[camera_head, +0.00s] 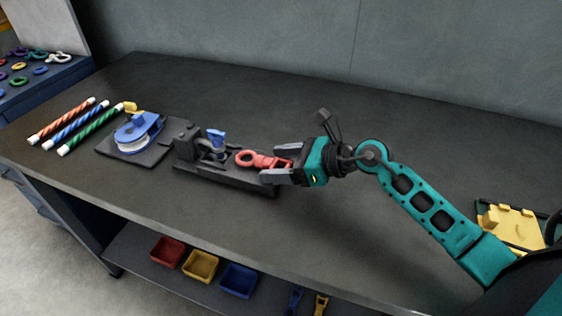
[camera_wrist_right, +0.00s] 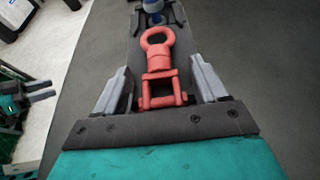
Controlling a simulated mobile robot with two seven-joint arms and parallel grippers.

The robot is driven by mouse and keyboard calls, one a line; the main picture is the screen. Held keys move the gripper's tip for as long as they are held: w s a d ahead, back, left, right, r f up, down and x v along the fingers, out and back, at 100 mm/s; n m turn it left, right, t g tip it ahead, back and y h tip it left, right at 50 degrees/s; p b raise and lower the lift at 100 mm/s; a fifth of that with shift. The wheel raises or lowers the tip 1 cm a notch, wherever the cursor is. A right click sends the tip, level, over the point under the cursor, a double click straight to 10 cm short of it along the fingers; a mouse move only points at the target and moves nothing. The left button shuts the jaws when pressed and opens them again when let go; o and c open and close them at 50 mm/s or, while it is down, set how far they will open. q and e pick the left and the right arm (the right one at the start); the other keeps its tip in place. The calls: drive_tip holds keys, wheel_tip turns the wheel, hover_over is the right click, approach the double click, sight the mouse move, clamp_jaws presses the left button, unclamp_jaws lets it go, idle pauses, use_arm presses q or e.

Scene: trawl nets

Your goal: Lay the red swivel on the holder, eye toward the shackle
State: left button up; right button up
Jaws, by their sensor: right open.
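The red swivel (camera_head: 262,160) lies on the dark holder (camera_head: 226,178), its ring eye pointing left toward the shackle (camera_head: 217,140) with the blue pin. In the right wrist view the swivel (camera_wrist_right: 158,68) lies between the fingers of my right gripper (camera_wrist_right: 160,92), eye away from the palm and forked end nearest it. The fingers stand apart, with a gap visible on each side of the swivel. The right gripper (camera_head: 283,163) comes in from the right at the holder's right end. At the left edge of the wrist view, my left gripper (camera_wrist_right: 42,90) shows small, its fingers apart.
Left of the holder stands a blue and white reel (camera_head: 138,132) on a dark base. Several striped rods (camera_head: 75,125) lie farther left. A yellow fixture (camera_head: 512,225) sits at the right. Coloured bins (camera_head: 200,266) stand on the lower shelf. The table behind the holder is clear.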

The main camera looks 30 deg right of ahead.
drive_tip(key=shift+r, duration=0.15)
drive_tip(key=v, duration=1.2)
drive_tip(key=shift+b, duration=0.35)
drive_tip(key=shift+r, duration=0.1)
drive_tip(key=shift+a, duration=0.15)
